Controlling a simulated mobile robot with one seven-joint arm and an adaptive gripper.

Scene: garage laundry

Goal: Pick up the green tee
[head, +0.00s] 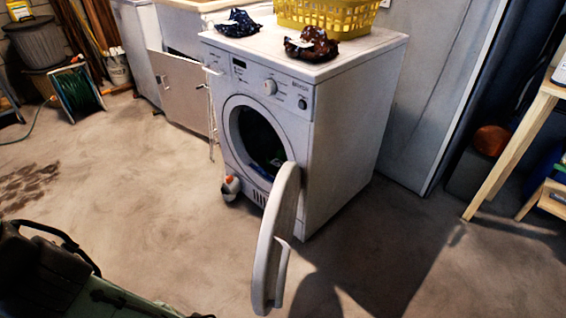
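The white washing machine (345,135) stands in the middle with its round door (277,235) swung open toward me. Inside the dark drum opening (258,138) there is a dim dark-green patch and a small blue patch low down. I cannot tell whether the green is a tee. No clear green tee shows elsewhere. My gripper is not in view.
On the machine's top are a yellow basket (335,16), a dark blue cloth (237,23) and a brown cloth (312,44). A small white bottle (230,187) stands by its base. A wooden table (512,150) is at right. A dark object (40,270) fills the lower left.

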